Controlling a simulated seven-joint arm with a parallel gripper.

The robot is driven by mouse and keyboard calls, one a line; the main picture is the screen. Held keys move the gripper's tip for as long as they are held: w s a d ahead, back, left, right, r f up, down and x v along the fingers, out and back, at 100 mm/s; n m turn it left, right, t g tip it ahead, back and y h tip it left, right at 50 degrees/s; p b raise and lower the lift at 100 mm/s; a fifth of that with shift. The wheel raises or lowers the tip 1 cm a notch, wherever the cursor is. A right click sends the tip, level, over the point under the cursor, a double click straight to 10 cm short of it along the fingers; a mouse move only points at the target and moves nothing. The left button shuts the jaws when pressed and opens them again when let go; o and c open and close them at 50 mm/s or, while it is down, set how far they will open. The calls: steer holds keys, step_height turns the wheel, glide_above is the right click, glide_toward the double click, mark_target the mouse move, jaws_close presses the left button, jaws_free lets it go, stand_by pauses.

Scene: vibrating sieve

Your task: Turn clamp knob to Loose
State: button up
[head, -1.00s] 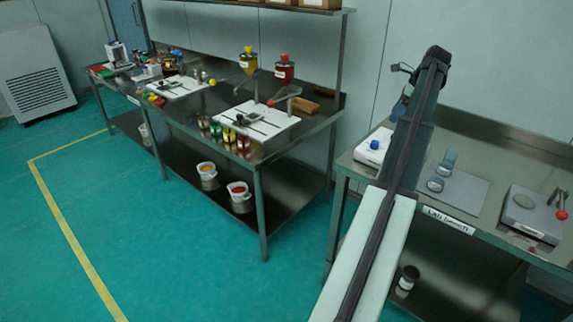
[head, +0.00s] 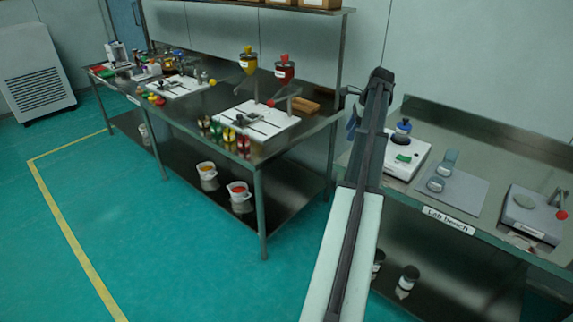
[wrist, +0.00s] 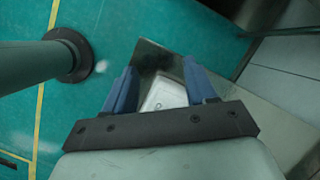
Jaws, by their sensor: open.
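On the lab bench (head: 445,222), a white device (head: 394,167) carries a blue and dark knob-like part (head: 403,126) on top and a green part on its front. Which part is the clamp knob, and how it is set, I cannot tell. My gripper (wrist: 158,82) is open and empty, its two blue fingers apart. In the wrist view a pale, box-like thing (wrist: 164,97) shows beyond and between the fingers, with no visible contact. In the head view my arm hides most of the gripper, left of the white device.
A grey plate (head: 467,188) with small round containers lies right of the device. Farther right stands another device (head: 528,213) with a red-ended lever. A long bench (head: 318,120) with hoppers stands at the left. The floor between is clear.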

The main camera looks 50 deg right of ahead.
steer(key=w+a+f+n+g, duration=0.1)
steer(key=w+a+f+n, duration=0.6)
steer(key=w+a+f, duration=0.6)
steer(key=shift+w+a, duration=1.35)
steer(key=shift+a, duration=0.8)
steer(key=s+d+r+m+g+h, duration=0.1)
steer(key=s+d+r+h, duration=0.1)
steer(key=s+d+r, duration=0.7)
steer(key=s+d+r+m+g+h, duration=0.1)
steer(key=s+d+r+h, duration=0.2)
steer(key=s+d+r, duration=0.65)
step_height(320, 180, up, 3)
steer(key=s+g, duration=0.2)
steer(key=g, duration=0.1)
steer(key=shift+h, duration=0.3)
steer(key=x, duration=1.3)
steer(key=shift+w+a+f, duration=0.25)
steer(key=shift+f, duration=0.05)
